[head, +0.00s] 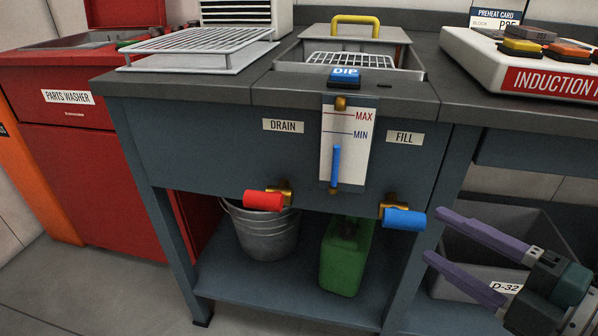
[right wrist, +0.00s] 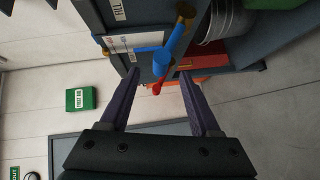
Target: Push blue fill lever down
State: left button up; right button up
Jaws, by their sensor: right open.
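The blue fill lever (head: 404,218) sticks out to the right, roughly level, from a brass valve under the FILL label (head: 404,138) on the dip tank's front. My right gripper (head: 433,235) is open and empty just right of the lever's end. Its upper finger is near the lever's height and its lower finger is below it. In the right wrist view, the blue lever (right wrist: 164,62) shows beyond and between the open fingertips (right wrist: 159,75). I cannot tell whether a finger touches it. My left gripper is not in view.
The red drain lever (head: 264,201) is at left, below the DRAIN label. A level gauge (head: 347,150) shows blue below MIN. A metal bucket (head: 266,232) and green can (head: 345,258) stand on the lower shelf. A grey bin (head: 470,262) is behind my right gripper.

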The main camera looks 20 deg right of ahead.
aim_at(386, 209)
jog(key=shift+w+a+f, duration=0.15)
jog(key=shift+w+f, duration=0.1)
jog(key=shift+w, duration=0.35)
jog(key=b+x, duration=0.2)
jog(key=x, duration=0.6)
jog(key=shift+w+a+b, duration=0.2)
jog(key=shift+w+b, duration=0.1)
jog(key=c, duration=1)
grip_shut()
